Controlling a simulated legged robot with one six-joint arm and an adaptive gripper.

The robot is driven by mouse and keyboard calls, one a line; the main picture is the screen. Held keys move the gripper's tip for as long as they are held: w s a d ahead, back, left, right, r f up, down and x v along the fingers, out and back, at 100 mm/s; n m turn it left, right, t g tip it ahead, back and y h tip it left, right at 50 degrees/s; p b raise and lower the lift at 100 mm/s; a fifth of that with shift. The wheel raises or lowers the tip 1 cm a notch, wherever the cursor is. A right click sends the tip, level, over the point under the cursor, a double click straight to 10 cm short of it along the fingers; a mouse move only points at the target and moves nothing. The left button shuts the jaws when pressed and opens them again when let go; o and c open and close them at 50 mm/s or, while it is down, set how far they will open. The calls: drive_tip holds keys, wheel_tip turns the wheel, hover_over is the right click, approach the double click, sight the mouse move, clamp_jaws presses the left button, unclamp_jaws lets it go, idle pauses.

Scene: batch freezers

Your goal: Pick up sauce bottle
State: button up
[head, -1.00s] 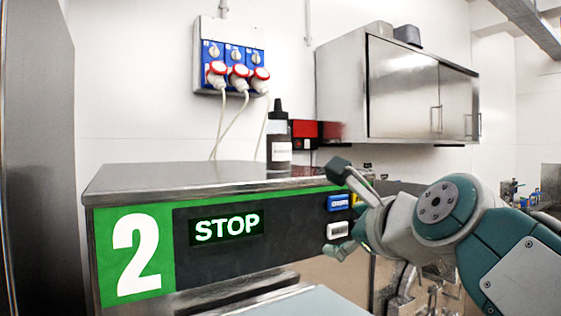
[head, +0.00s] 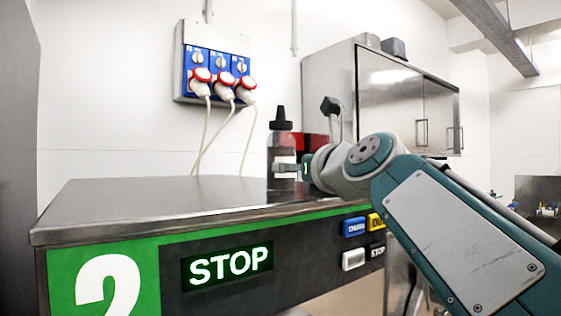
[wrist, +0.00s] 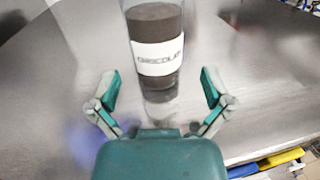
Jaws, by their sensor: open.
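The sauce bottle (head: 281,143) stands upright on the steel top of machine 2, near its right end. It has a black nozzle cap, a clear body with dark contents and a white label. In the wrist view the bottle (wrist: 156,42) is straight ahead, with its top cut off by the frame. My gripper (wrist: 160,84) is open, its two fingers spread wide to the left and right in front of the bottle's base. In the head view my gripper (head: 304,138) is just right of the bottle, one finger overlapping its lower part. I see no grip on it.
The steel machine top (head: 150,205) is bare left of the bottle. Its front panel has a STOP display (head: 228,266) and several buttons. A red box (head: 312,142) is behind the bottle. A steel wall cabinet (head: 395,95) hangs at the right, and sockets with cables (head: 212,65) hang on the wall.

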drive_tip(key=x, duration=0.2)
drive_tip(key=a+x, duration=0.1)
drive_tip(key=x, duration=0.2)
drive_tip(key=shift+s, duration=0.25)
drive_tip(key=shift+w+d, duration=0.25)
drive_tip(key=shift+w, duration=0.15)
drive_tip(key=shift+a, duration=0.1)
drive_tip(key=c, duration=0.9)
drive_tip(key=shift+a, duration=0.15)
drive_tip(key=shift+c, duration=0.3)
